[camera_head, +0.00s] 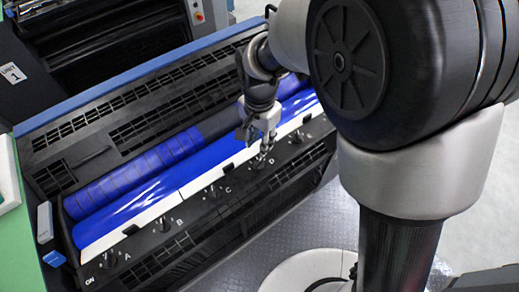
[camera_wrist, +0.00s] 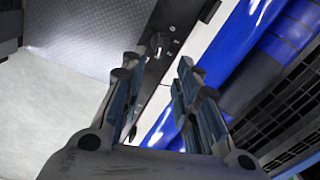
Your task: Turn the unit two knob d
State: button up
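The ink unit has a black front panel with a row of dark knobs lettered A, B, C and D. Knob D (camera_head: 259,162) is right below my gripper (camera_head: 263,143), partly overlapped by the fingertips. In the wrist view my gripper (camera_wrist: 155,72) is open, with its two fingers apart and nothing between them. A round black knob (camera_wrist: 159,43) shows beyond the fingertips, in line with the gap; its letter is not readable. Contact with a knob cannot be made out.
Knob A (camera_head: 108,260), knob B (camera_head: 165,224) and knob C (camera_head: 211,191) lie to the left, and another knob (camera_head: 297,137) to the right. Blue rollers (camera_head: 150,200) run behind the panel. Grey floor (camera_head: 325,215) is clear in front.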

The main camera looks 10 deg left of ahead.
jog(key=shift+r, duration=1.45)
jog(key=s+d+r+n+t+b, duration=0.2)
jog(key=s+d+r, duration=0.25)
jog(key=d, duration=0.45)
jog(key=s+d+r+n+t+b, duration=0.1)
jog(key=s+d+r+b, duration=0.15)
jog(key=d+r, duration=0.4)
jog(key=s+d+f+n+t, duration=0.1)
jog(key=s+d+f+n, duration=0.1)
jog(key=s+d, duration=0.6)
jog(key=shift+t+b, duration=0.3)
jog(key=shift+b, duration=0.1)
jog(key=shift+s+a+f, duration=0.1)
jog(key=shift+s+a, duration=0.05)
